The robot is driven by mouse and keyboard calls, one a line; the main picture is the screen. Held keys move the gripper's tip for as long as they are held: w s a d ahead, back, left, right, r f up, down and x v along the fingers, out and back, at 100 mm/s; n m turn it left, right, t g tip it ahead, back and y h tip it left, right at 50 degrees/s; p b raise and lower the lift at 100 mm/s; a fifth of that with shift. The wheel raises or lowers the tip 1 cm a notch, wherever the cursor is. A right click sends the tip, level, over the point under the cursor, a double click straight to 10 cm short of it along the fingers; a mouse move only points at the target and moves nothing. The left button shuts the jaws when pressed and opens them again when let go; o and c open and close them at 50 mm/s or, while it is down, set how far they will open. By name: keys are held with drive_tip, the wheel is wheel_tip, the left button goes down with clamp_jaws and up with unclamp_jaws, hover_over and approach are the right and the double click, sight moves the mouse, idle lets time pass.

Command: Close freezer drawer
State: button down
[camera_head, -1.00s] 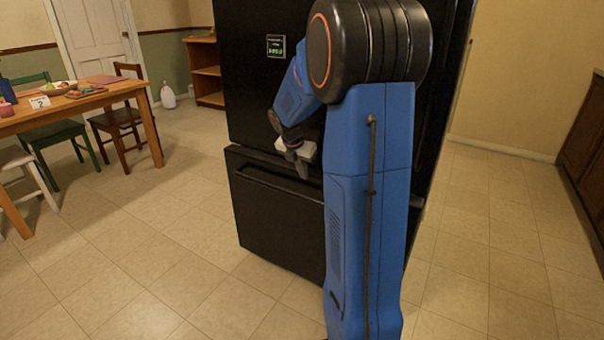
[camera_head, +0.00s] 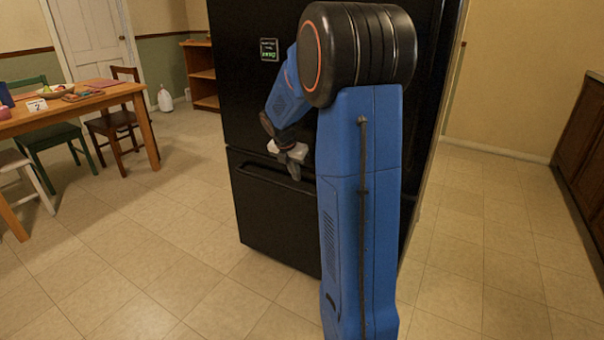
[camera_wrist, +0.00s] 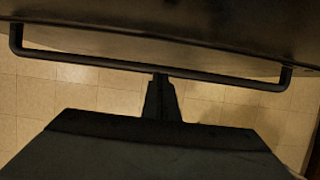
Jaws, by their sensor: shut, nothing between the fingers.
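The black freezer drawer (camera_head: 262,215) is the lower front of the black fridge (camera_head: 245,85) in the head view. It looks nearly flush with the door above, but I cannot tell whether a small gap remains. Its bar handle (camera_head: 262,179) runs across the top of the drawer front, and the bar (camera_wrist: 85,60) spans the wrist view. My gripper (camera_head: 295,170) is at the drawer's upper front by the handle. In the wrist view its fingers (camera_wrist: 160,80) are together and empty, with tips at the bar. I cannot tell whether they touch it. My arm hides the drawer's right part.
A wooden table (camera_head: 75,107) with chairs stands at the left, and a wooden shelf (camera_head: 203,75) is behind it. A brown cabinet (camera_head: 583,150) is at the far right. The tiled floor (camera_head: 150,225) is clear left of the fridge.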

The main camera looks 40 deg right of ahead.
drive_tip(key=v, duration=1)
drive_tip(key=shift+a, duration=0.4)
drive_tip(key=shift+s, duration=0.1)
drive_tip(key=s+a+r+m+t+y, duration=0.2)
drive_tip(key=s+a+r+m, duration=0.1)
drive_tip(key=s+a+m, duration=1.05)
drive_tip(key=s+a+f+m+y, duration=0.1)
drive_tip(key=s+a+f+m, duration=0.2)
drive_tip(key=s+a, duration=0.3)
drive_tip(key=s+a+f+m+t+y, duration=0.1)
drive_tip(key=s+a+m, duration=0.4)
drive_tip(key=s, duration=0.7)
drive_tip(key=shift+a+f, duration=0.7)
drive_tip(key=shift+f, duration=0.2)
drive_tip(key=shift+m, duration=0.25)
